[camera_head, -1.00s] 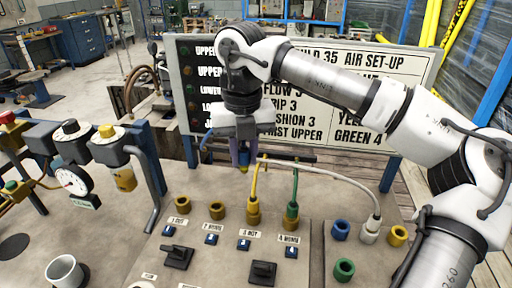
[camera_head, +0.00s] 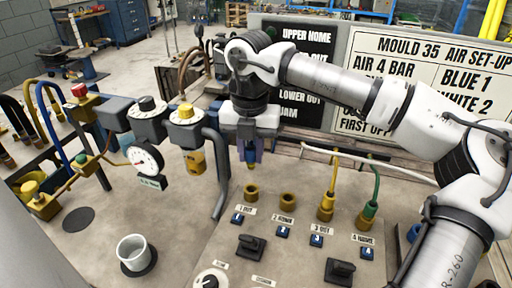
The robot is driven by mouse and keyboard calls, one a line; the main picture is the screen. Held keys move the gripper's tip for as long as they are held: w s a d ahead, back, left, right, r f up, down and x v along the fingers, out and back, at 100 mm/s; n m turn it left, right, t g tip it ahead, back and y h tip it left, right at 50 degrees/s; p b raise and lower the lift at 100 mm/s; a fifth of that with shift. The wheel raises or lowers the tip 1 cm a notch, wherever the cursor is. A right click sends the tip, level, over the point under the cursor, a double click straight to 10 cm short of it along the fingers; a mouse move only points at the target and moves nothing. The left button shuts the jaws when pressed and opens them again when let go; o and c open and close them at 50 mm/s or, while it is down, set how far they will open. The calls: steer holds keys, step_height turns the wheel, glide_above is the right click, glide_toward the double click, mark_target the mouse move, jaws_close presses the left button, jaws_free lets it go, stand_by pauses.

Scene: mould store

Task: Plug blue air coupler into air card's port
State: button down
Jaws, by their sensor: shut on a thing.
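My gripper (camera_head: 250,150) points down and is shut on the blue air coupler (camera_head: 250,156), whose brass-coloured tip hangs below the fingers. The coupler is upright, above and apart from brass port 1 (camera_head: 250,193), roughly in line with it in this view. Port 2 (camera_head: 287,200) is empty. A yellow coupler (camera_head: 327,207) stands in port 3 and a green coupler (camera_head: 367,216) in port 4. The air card (camera_head: 430,75) on the board behind reads BLUE 1 and WHITE 2; my arm covers its lower part.
The regulator with yellow knob (camera_head: 186,112), the gauge (camera_head: 146,158) and a bent grey pipe (camera_head: 215,175) stand left of my gripper. A white hose (camera_head: 400,174) runs behind the ports. A cup (camera_head: 134,252) is at front left. Switches (camera_head: 250,246) lie in front of the ports.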

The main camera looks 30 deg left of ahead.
mark_target(251, 167)
steer(key=shift+f+b, duration=1.5)
steer(key=shift+f, duration=0.9)
steer(key=shift+f+b, duration=0.45)
steer(key=shift+f, duration=0.05)
steer(key=shift+f+b, duration=0.3)
steer(key=shift+b, duration=0.3)
steer(key=shift+f+b, duration=0.3)
steer(key=shift+f, duration=0.05)
steer(key=shift+f+b, duration=0.65)
steer(key=shift+b, duration=0.05)
stand_by(0.6)
steer(key=c, duration=0.7)
jaws_free()
steer(key=shift+c, duration=0.2)
steer(key=shift+r, duration=0.15)
steer(key=shift+r+p, duration=2.45)
steer(key=shift+r, duration=1.25)
